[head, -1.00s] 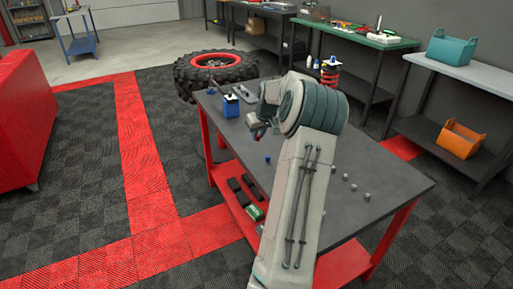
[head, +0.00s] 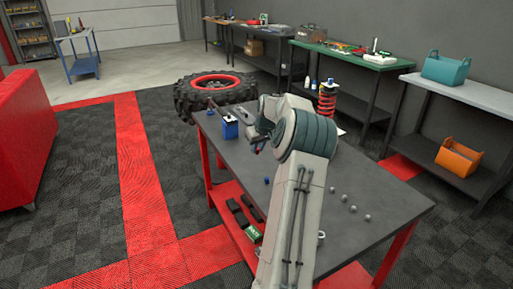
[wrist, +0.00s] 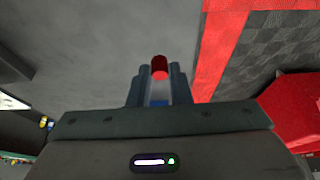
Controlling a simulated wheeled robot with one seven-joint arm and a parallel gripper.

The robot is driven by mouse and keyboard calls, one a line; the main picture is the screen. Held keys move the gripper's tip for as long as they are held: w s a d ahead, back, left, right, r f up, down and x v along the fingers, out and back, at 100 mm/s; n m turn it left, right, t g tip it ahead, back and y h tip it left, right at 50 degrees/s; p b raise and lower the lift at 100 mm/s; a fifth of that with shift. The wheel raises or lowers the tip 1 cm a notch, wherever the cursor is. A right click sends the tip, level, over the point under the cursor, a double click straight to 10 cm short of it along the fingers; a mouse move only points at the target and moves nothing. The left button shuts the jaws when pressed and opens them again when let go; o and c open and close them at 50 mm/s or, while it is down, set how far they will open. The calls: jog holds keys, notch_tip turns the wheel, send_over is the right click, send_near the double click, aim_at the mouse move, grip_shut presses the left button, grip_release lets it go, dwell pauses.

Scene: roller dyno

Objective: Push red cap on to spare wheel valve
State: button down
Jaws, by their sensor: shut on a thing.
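The red cap (wrist: 159,67) is between the two fingertips of my gripper (wrist: 159,78) in the wrist view, with its end showing beyond them. In the head view my gripper (head: 257,143) is above the far part of the dark worktable. The likely spare wheel, a big black tyre (head: 184,99) with a red rim, lies flat beyond the table's far left end, apart from my gripper. Its valve is too small to make out.
The worktable (head: 375,225) has red legs and carries a blue box (head: 229,127), a small blue piece (head: 266,181) and several grey nuts. A red coil spring (head: 327,102) stands at its far side. A red cabinet (head: 35,135) is at left, with clear floor between.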

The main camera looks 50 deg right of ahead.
aim_at(258, 149)
jog(key=shift+r+p, duration=1.2)
jog(key=shift+r, duration=0.4)
jog(key=shift+r+p, duration=1.55)
jog(key=shift+r, duration=0.5)
